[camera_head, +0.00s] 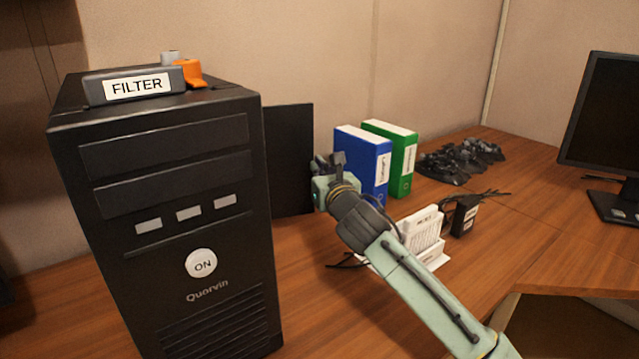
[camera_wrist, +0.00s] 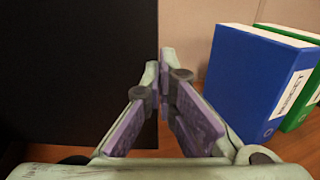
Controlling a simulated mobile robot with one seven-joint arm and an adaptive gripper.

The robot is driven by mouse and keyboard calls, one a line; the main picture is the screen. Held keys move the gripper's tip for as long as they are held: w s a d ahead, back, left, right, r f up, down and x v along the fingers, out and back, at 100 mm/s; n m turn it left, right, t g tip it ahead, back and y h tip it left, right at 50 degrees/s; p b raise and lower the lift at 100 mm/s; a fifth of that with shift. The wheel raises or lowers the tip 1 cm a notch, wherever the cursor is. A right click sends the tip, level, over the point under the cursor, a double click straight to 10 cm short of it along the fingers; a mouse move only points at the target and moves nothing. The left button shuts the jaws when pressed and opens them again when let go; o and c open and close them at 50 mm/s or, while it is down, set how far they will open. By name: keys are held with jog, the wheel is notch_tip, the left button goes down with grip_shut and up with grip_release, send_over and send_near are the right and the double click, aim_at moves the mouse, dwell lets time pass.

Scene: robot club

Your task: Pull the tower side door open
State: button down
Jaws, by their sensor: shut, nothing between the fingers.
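The black computer tower (camera_head: 190,210) stands upright on the desk at the left of the head view, with an ON button and a FILTER label. A flat black panel, the side door (camera_head: 290,150), stands out from behind the tower's right edge, so it is swung out; its hinge is hidden. In the wrist view the door (camera_wrist: 70,70) fills the left side. My gripper (camera_head: 330,162) is at the door's outer right edge. In the wrist view my gripper (camera_wrist: 166,72) has its fingertips together and empty, just by that edge. I cannot tell whether they touch it.
A blue binder (camera_head: 365,165) and a green binder (camera_head: 398,150) stand right behind my gripper. A white holder with papers (camera_head: 420,235) and a black adapter (camera_head: 463,215) lie nearer. An orange item (camera_head: 188,72) sits on the tower. A monitor (camera_head: 605,120) is far right.

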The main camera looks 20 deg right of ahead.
jog(key=w+p, duration=0.1)
jog(key=w, duration=0.9)
jog(key=shift+a, duration=0.15)
jog(key=shift+w, duration=0.1)
